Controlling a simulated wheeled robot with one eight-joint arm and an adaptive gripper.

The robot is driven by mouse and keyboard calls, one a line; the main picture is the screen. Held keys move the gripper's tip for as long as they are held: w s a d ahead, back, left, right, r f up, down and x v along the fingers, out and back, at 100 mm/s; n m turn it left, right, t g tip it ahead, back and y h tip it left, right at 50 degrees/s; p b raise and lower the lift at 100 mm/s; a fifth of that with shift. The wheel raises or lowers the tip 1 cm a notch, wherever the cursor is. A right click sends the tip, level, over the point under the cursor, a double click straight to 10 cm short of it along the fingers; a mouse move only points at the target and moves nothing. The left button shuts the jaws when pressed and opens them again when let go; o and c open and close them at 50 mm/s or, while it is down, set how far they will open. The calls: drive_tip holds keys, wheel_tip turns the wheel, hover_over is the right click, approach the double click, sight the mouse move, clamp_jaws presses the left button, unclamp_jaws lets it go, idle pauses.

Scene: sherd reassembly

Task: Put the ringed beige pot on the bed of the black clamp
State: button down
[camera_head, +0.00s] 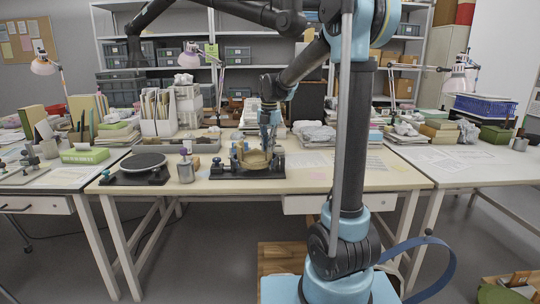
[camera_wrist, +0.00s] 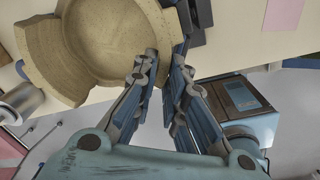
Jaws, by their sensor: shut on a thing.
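The ringed beige pot (camera_head: 256,160) is at the black clamp (camera_head: 220,171) on the middle table in the head view. It sits between the clamp's upright parts; I cannot tell whether it rests on the bed or hangs just above it. In the wrist view the pot (camera_wrist: 112,38) fills the upper left, its round hollow facing the camera and a thick curved wall piece at its left. My gripper (camera_wrist: 166,64) is shut on the pot's wall, one finger inside and one outside; it also shows in the head view (camera_head: 268,146), above the pot. The bed is mostly hidden.
A black turntable (camera_head: 142,168) and a grey metal canister with a knob (camera_head: 186,170) stand left of the clamp. Trays and books line the table's back. Papers (camera_head: 330,160) lie flat to the right, where the tabletop is mostly free.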

sight(268, 159)
drive_tip(key=shift+f, duration=1.75)
drive_tip(key=c, duration=1.6)
unclamp_jaws()
drive_tip(key=shift+c, duration=0.2)
drive_tip(key=shift+r, duration=0.1)
